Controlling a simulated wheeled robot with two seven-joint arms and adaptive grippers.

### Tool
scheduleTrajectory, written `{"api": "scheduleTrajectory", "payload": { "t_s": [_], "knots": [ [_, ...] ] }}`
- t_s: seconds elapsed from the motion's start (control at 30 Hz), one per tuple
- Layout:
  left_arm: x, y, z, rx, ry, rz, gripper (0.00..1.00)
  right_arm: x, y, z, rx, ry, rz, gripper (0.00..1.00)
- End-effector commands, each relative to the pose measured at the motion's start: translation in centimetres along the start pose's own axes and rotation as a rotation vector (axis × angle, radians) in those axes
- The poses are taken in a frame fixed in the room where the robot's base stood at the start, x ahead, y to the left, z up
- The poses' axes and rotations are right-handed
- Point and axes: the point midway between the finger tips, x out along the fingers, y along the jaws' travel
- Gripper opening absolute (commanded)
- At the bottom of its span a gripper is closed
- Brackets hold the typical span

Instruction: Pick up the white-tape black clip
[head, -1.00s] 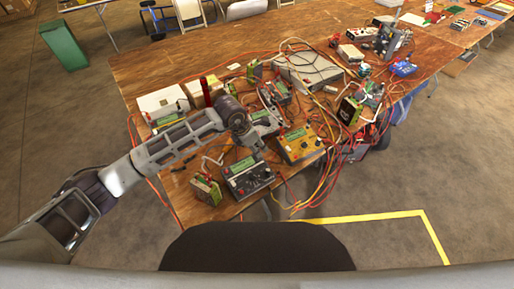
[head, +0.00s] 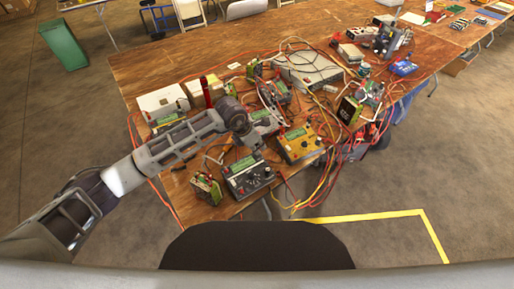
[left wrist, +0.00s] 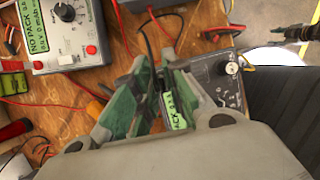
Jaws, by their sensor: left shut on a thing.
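My left gripper (head: 256,150) is over the near part of the cluttered bench, just beyond a dark charger (head: 248,180). In the left wrist view its green fingers (left wrist: 155,98) are nearly together, with a black lead (left wrist: 148,42) running down between them. They are shut on the black clip at the lead's end, which the fingers mostly hide. I cannot make out its white tape. A dark charger (left wrist: 215,82) with a green label is right beside the fingers. A dark jointed part at the right of the left wrist view may be my right arm; its jaws are unclear.
A pale charger (left wrist: 70,35) is close by, at upper left in the left wrist view. A yellow charger (head: 300,146), a small green-and-black pack (head: 206,188) and many red and yellow leads crowd the bench. The bare wood (head: 150,70) at the far left is clear.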

Motion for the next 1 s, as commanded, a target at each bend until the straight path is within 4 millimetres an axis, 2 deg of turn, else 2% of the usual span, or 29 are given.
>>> {"api": "scheduleTrajectory", "payload": {
  "t_s": [0.27, 0.47, 1.0],
  "knots": [
    [-0.1, 0.0, 0.1, 0.000, 0.000, 0.000, 0.01, 0.0, 0.0, -0.1, 0.000, 0.001, 0.000, 0.40],
    [-1.1, 0.1, 0.5, 0.000, -0.002, 0.000, 0.01, 0.1, 0.0, -0.1, 0.000, 0.002, 0.000, 0.40],
    [-7.8, 0.1, 3.3, 0.001, -0.002, 0.002, 0.01, 0.7, 0.5, -0.3, 0.000, 0.005, 0.005, 0.40]
  ]
}}
